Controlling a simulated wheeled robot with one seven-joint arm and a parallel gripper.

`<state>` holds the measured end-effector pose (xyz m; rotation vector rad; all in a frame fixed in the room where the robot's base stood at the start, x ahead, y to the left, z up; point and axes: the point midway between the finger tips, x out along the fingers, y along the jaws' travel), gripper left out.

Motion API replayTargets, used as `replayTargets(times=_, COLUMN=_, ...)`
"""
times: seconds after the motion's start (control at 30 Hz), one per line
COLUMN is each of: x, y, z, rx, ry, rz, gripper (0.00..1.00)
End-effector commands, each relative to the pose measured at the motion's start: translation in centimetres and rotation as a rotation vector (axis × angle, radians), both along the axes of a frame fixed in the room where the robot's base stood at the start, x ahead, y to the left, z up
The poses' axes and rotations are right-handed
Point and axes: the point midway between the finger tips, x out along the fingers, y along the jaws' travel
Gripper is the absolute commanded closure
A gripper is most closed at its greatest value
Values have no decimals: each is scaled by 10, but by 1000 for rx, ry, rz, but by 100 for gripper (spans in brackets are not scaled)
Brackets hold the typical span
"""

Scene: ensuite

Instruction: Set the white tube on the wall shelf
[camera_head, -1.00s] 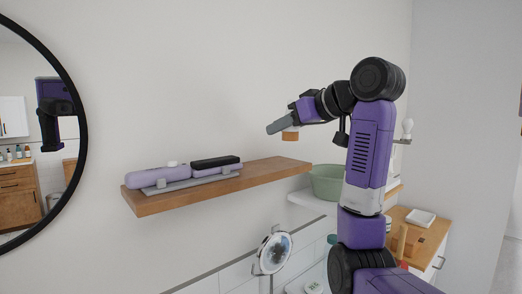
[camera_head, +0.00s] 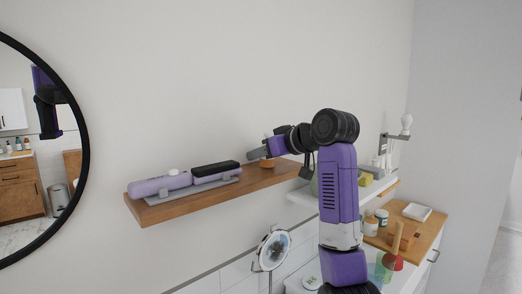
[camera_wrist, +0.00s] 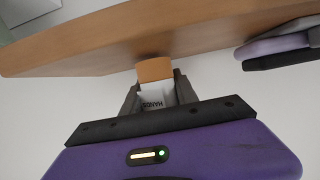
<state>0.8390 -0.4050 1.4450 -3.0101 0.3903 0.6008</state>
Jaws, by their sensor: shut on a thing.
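The white tube (camera_wrist: 152,95), with an orange cap (camera_wrist: 155,70) and dark lettering, is between the fingers of my gripper (camera_wrist: 157,92) in the wrist view. My gripper (camera_head: 260,153) is shut on it. I cannot tell whether the cap touches the shelf top. The shelf also shows in the wrist view (camera_wrist: 90,45).
A grey tray (camera_head: 192,188) with lilac and black cases (camera_head: 215,169) occupies the shelf's left and middle. Bare wood lies between it and the cap. A round mirror (camera_head: 272,249) stands below. A white shelf (camera_head: 310,196) with several items is at right, partly behind my arm.

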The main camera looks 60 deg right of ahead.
Motion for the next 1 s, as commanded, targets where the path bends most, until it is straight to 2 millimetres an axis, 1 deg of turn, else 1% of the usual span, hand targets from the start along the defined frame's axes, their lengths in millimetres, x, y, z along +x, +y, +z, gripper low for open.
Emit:
replayTargets(times=0.3, x=2, y=0, z=-1, rx=-1, ry=-2, rz=0, gripper=100)
replayTargets(times=0.47, x=2, y=0, z=-6, rx=-1, ry=-2, rz=0, gripper=100)
replayTargets(times=0.5, x=2, y=0, z=-5, rx=-1, ry=-1, rz=0, gripper=57)
replayTargets(times=0.57, x=2, y=0, z=-5, rx=-1, ry=-1, rz=0, gripper=45)
replayTargets(times=0.6, x=2, y=0, z=-5, rx=-1, ry=-1, rz=0, gripper=43)
replayTargets(times=0.87, x=2, y=0, z=-5, rx=-1, ry=-1, rz=0, gripper=43)
replayTargets(times=0.97, x=1, y=0, z=0, rx=-1, ry=-2, rz=0, gripper=43)
replayTargets(times=1.0, x=-1, y=0, z=0, rx=-2, ry=-2, rz=-1, gripper=43)
